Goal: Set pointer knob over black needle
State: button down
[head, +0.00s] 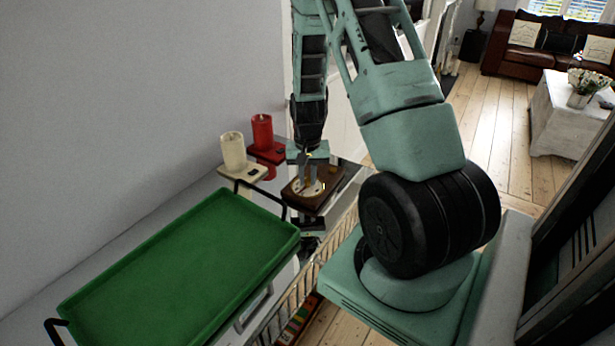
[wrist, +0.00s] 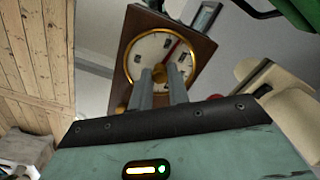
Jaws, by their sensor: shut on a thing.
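A brown wooden block with a round dial (head: 297,189) stands on the glass-topped stand. In the wrist view, the dial (wrist: 136,58) has a pale face, a brass rim and dark marks. A brass pointer knob (wrist: 184,71) sits at its middle, partly hidden by my fingers. A red pointer (wrist: 174,48) runs from the middle towards the upper right. I cannot clearly pick out a black needle. My gripper (wrist: 160,74) is shut on the knob, and in the head view my gripper (head: 309,181) reaches down onto the dial.
A cream candle (head: 233,152) and a red candle (head: 262,132) stand on small bases left of and behind the dial block. A large green tray (head: 180,265) lies at the front left. A white wall is behind.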

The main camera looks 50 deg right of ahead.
aim_at(307, 179)
jog(key=c, duration=1.3)
grip_release()
jog(key=shift+c, duration=0.2)
notch_tip(307, 179, up, 18)
jog(key=shift+f+b, duration=0.25)
jog(key=shift+b, duration=0.05)
